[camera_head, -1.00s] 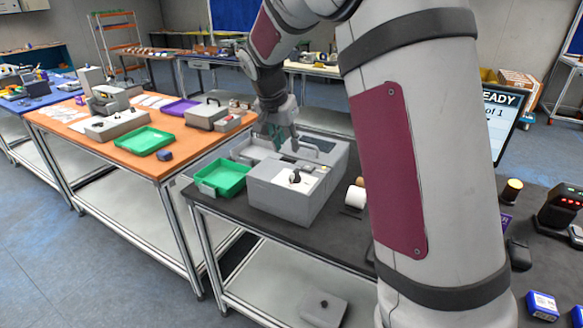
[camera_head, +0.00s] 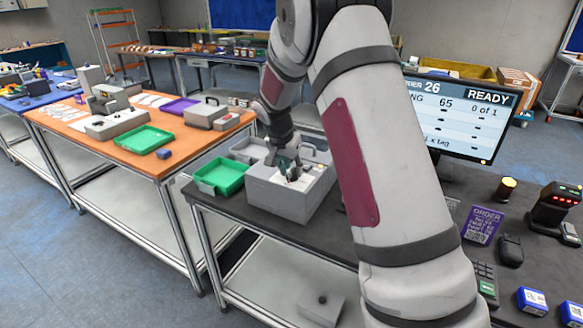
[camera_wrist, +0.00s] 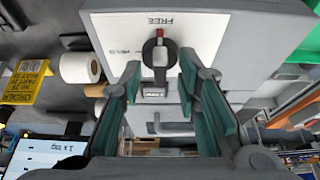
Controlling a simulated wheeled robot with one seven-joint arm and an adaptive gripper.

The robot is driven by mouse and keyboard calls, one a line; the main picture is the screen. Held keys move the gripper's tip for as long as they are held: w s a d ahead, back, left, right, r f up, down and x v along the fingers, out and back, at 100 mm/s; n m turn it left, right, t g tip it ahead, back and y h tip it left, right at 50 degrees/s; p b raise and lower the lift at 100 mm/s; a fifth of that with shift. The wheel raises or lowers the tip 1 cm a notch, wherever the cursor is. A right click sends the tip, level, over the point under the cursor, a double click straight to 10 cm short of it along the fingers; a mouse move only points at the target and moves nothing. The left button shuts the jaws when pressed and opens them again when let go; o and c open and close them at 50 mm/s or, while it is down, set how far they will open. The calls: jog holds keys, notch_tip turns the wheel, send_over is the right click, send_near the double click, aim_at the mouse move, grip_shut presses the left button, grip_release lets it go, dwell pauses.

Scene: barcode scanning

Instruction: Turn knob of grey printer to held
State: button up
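The grey printer (camera_head: 280,198) stands on the dark table in the head view. Its white top panel (camera_wrist: 205,35) fills the upper middle of the wrist view, with the words FREE and HELD printed on it. The black knob (camera_wrist: 155,58) has a red tip (camera_wrist: 160,33) pointing toward FREE. HELD stands to the knob's left in the wrist view. My gripper (camera_wrist: 159,72) is open, with its green-padded fingers on either side of the knob and visible gaps to it. In the head view, my gripper (camera_head: 283,168) is low over the printer top and hides the knob.
A green tray (camera_head: 220,176) stands left of the printer. A paper roll (camera_wrist: 80,68) lies beside the printer in the wrist view. A monitor (camera_head: 462,115), scanner (camera_head: 555,205) and blue boxes (camera_head: 531,301) are at the right. An orange table (camera_head: 130,155) stands at the left.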

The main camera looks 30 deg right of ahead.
grip_shut()
jog(key=shift+s, duration=0.1)
jog(key=n, duration=0.2)
jog(key=n+t+y, duration=0.1)
jog(key=shift+s+d+n+p, duration=0.15)
jog(key=shift+d+n+p, duration=0.05)
jog(key=shift+n+p, duration=0.2)
jog(key=n+y, duration=0.1)
jog(key=n, duration=0.1)
jog(key=n+p, duration=0.1)
jog(key=n, duration=0.1)
jog(key=shift+s+d+t+y, duration=0.1)
jog(key=shift+t+y, duration=0.2)
jog(key=shift+y, duration=0.1)
jog(key=n+y+p, duration=0.1)
jog(key=n, duration=0.2)
jog(key=n+y+p, duration=0.1)
jog(key=n, duration=0.1)
jog(key=shift+d+f+n, duration=0.1)
jog(key=shift+n, duration=0.3)
jog(key=shift+n+y, duration=0.7)
jog(key=shift+n, duration=1.6)
grip_release()
jog(key=shift+f, duration=0.1)
jog(key=shift+w, duration=0.2)
